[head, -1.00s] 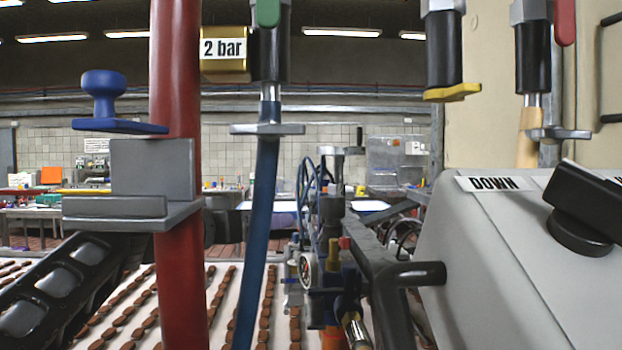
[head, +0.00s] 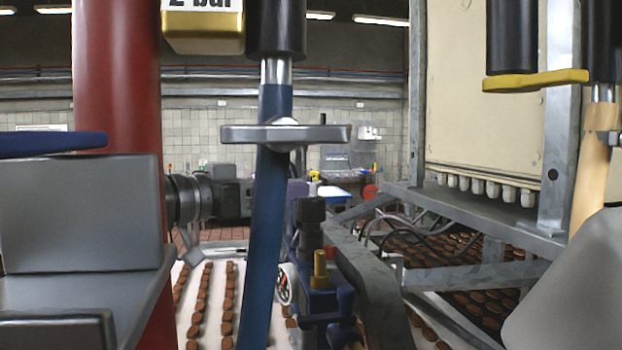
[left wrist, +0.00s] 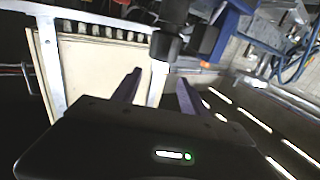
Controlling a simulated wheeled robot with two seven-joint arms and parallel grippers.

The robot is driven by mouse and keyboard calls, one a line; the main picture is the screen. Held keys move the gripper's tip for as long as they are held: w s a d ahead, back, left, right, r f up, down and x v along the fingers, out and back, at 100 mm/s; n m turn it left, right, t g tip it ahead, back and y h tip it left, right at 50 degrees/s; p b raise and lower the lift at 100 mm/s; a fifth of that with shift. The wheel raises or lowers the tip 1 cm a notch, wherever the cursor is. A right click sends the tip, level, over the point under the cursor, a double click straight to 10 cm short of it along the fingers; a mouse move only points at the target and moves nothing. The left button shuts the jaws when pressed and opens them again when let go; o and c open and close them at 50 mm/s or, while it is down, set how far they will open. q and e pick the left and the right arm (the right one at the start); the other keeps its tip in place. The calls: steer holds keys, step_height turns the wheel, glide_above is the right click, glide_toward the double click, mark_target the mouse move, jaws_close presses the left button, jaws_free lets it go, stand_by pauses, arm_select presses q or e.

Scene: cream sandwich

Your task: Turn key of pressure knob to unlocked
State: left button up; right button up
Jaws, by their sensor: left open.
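A regulator with a black knob (head: 310,215) on a blue body (head: 322,305) stands right of the blue pipe in the head view. A round gauge (head: 284,285) and a brass-coloured part (head: 320,265) sit on it. I cannot make out which part is the key or its position. My left gripper (head: 298,188) comes from behind the red pipe, partly hidden by the blue pipe, and appears just above the knob. The left wrist view is upside down; the open, empty gripper (left wrist: 158,76) has its dark fingers apart beside a black cylinder (left wrist: 165,47). My right gripper is not in view.
The red pipe (head: 115,110) and blue pipe (head: 265,220) stand close in front. A metal lever (head: 285,135) crosses the blue pipe. A beige cabinet (head: 490,110) on a grey frame stands at right. Rows of brown biscuits (head: 228,300) lie on a white belt.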

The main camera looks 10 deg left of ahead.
mark_target(312, 184)
arm_select(q)
steer(key=p+x, duration=0.4)
steer(key=shift+w+d+r, duration=0.2)
steer(key=shift+w+r, duration=0.05)
steer(key=shift+r, duration=0.1)
steer(key=shift+w+d+f+p, duration=0.15)
steer(key=shift+w+d+p, duration=0.35)
steer(key=shift+p, duration=0.25)
steer(key=shift+w+d+f, duration=0.1)
steer(key=shift+w+f, duration=0.05)
steer(key=shift+f, duration=0.05)
steer(key=shift+c, duration=0.5)
jaws_close()
